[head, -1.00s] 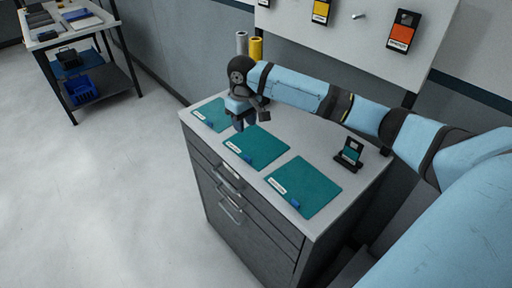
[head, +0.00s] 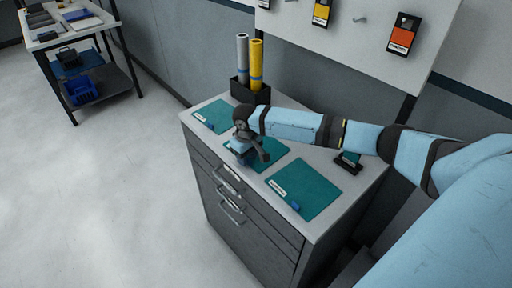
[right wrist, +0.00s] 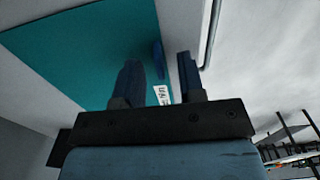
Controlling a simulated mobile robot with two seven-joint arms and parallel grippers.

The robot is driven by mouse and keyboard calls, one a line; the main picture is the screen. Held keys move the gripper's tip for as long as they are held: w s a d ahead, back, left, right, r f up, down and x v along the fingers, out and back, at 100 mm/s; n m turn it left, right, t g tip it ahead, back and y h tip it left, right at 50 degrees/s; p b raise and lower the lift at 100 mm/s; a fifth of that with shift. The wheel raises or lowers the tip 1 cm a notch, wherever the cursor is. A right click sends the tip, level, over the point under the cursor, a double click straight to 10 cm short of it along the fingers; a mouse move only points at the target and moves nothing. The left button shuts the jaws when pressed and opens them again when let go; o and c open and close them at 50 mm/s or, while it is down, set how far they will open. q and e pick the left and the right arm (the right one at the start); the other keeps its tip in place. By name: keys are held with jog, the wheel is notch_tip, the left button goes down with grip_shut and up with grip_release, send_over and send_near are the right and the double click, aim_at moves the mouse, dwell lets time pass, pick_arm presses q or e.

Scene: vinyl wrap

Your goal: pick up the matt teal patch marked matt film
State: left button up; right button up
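Three teal patches lie flat on the grey cabinet top: a far-left one (head: 212,117), a middle one (head: 272,150) and a near-right one (head: 308,189). Each has a small white label, too small to read surely in the head view. My right gripper (head: 248,157) is over the middle patch and hides much of it. In the right wrist view its two fingers (right wrist: 160,80) stand apart, with a blue tab (right wrist: 158,60) and a white label (right wrist: 161,95) on the teal patch (right wrist: 85,50) showing between them. Nothing is held. My left gripper is not in view.
A black holder (head: 248,92) with a grey roll and a yellow roll stands at the cabinet's back corner. A small black stand (head: 347,163) with a teal piece is at the right, near my right arm. A pegboard (head: 360,30) hangs behind. Floor at left is clear.

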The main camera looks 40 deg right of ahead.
grip_shut()
jog(key=shift+r, duration=0.1)
dwell(0.4)
